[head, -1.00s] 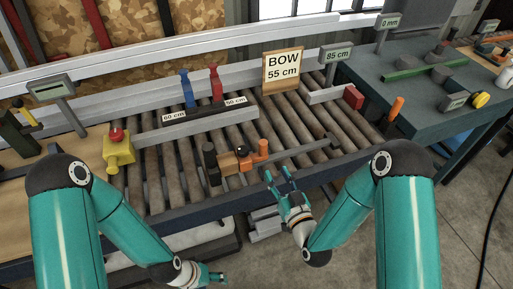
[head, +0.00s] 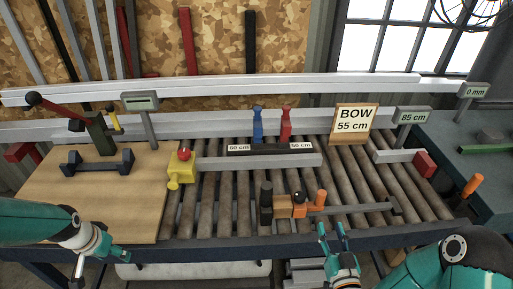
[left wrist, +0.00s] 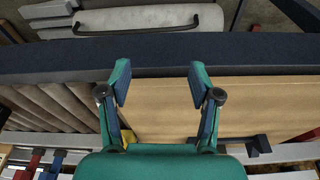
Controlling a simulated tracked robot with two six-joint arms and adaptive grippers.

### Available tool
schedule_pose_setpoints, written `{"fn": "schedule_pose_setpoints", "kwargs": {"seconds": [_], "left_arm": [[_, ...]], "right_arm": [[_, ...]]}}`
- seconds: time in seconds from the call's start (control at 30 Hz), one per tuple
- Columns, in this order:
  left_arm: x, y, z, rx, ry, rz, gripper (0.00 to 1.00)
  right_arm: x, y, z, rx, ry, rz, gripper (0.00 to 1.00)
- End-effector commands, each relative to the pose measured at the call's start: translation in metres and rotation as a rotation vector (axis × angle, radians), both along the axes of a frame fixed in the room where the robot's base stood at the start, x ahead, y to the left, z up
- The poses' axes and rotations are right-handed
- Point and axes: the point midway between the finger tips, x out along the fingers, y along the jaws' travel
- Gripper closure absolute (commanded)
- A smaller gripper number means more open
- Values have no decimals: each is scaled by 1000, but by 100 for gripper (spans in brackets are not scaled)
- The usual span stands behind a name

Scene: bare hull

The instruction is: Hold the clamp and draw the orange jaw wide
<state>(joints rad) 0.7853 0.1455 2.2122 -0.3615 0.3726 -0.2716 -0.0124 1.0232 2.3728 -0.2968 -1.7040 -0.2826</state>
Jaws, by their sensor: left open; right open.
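The clamp lies on the rollers in the head view. Its grey bar (head: 360,208) runs to the right, with a dark upright jaw (head: 266,203) at the left end. The orange jaw (head: 299,207) sits close to that dark jaw, with a wooden block (head: 282,207) between them. An orange handle (head: 320,199) stands at its right. My right gripper (head: 333,232) is open and empty, in front of the clamp near the table's front edge. My left gripper (head: 118,253) is at the lower left, far from the clamp. The left wrist view shows its fingers (left wrist: 158,75) spread and empty.
Blue and red levers (head: 271,126) and the BOW 55 cm sign (head: 355,121) stand behind.

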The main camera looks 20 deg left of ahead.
Motion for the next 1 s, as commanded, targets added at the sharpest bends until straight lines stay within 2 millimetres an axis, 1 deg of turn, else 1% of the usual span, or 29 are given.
{"fn": "schedule_pose_setpoints", "kwargs": {"seconds": [0.03,0.1,0.17,0.2,0.27,0.3,0.37,0.43,0.47,0.5,0.57,0.6,0.67,0.7,0.77,0.8,0.83,0.87,0.9,0.97,1.0], "left_arm": [[-7,19,16,39,8,-4,37],[-10,40,37,87,33,-42,37],[-4,52,54,117,58,-114,37],[5,56,61,129,72,-167,37],[23,57,71,139,90,-258,37],[37,55,76,144,100,-325,37],[62,49,84,148,112,-432,37],[94,36,93,154,123,-573,37],[109,28,97,155,128,-637,37],[129,17,103,157,134,-725,37],[157,-4,112,161,141,-859,37],[174,-20,118,163,145,-947,37],[198,-45,128,166,152,-1078,37],[213,-64,135,168,155,-1164,37],[232,-92,145,174,158,-1291,37],[243,-112,152,177,161,-1375,37],[250,-128,157,179,162,-1438,37],[256,-144,162,182,163,-1500,37],[264,-166,169,184,165,-1584,37],[272,-199,179,187,166,-1704,37],[275,-219,186,191,166,-1781,37]], "right_arm": [[0,0,0,0,0,0,58],[0,0,0,0,0,0,58],[0,0,0,0,0,0,58],[0,0,0,0,0,1,58],[0,0,0,0,0,1,58],[0,0,0,0,0,1,58],[0,1,0,0,0,1,58],[0,1,0,0,0,1,58],[0,1,0,0,0,1,58],[0,1,0,0,0,1,58],[0,1,0,0,0,1,58],[0,1,0,0,0,1,58],[0,1,0,0,0,2,58],[0,1,0,0,0,2,58],[0,1,0,0,0,2,58],[0,1,0,0,0,2,58],[0,1,0,0,0,2,58],[0,1,0,0,0,2,58],[0,1,0,0,0,2,58],[0,1,0,0,0,2,58],[0,1,0,0,0,2,58]]}}
